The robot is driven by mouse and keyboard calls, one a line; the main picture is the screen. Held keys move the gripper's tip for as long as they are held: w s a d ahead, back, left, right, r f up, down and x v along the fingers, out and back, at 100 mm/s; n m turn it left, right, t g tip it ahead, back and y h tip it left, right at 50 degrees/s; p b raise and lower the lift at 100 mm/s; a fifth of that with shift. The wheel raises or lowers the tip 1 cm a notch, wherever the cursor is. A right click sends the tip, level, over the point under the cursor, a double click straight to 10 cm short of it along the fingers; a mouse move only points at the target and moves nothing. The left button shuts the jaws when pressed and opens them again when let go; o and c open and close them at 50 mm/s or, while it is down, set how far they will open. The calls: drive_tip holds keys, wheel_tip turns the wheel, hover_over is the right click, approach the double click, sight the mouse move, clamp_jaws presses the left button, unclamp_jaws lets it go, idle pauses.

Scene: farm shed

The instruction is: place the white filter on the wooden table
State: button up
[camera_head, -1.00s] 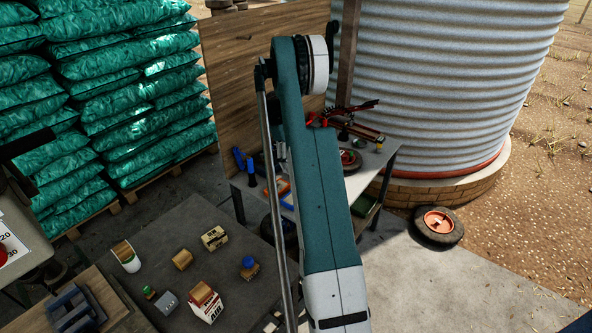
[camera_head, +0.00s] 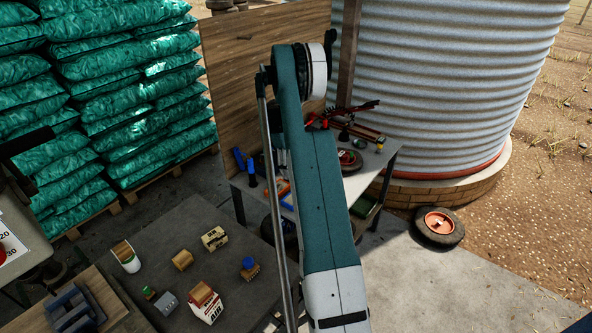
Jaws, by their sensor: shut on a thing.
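My arm rises through the middle of the view, and my gripper is out of the picture or hidden behind the arm, so I cannot see what it holds. I cannot pick out the white filter for certain. A white cylinder with a wood-coloured top (camera_head: 126,257) and a white box marked AIR (camera_head: 206,304) both stand on the dark grey table (camera_head: 160,232). A wood-topped table (camera_head: 118,308) shows in part at the bottom left, with a blue-grey slotted object (camera_head: 72,310) on it.
Several small boxes and jars sit on the dark table. A cluttered workbench (camera_head: 376,165) stands behind my arm, before a corrugated tank (camera_head: 450,80). Green sacks (camera_head: 120,90) are stacked at the left. A wheel (camera_head: 438,226) lies on the ground at the right.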

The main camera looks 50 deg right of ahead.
drive_tip(key=shift+f, duration=0.15)
drive_tip(key=o, duration=0.9)
drive_tip(key=shift+r, duration=0.2)
drive_tip(key=p+v, duration=0.1)
drive_tip(key=v, duration=1.1)
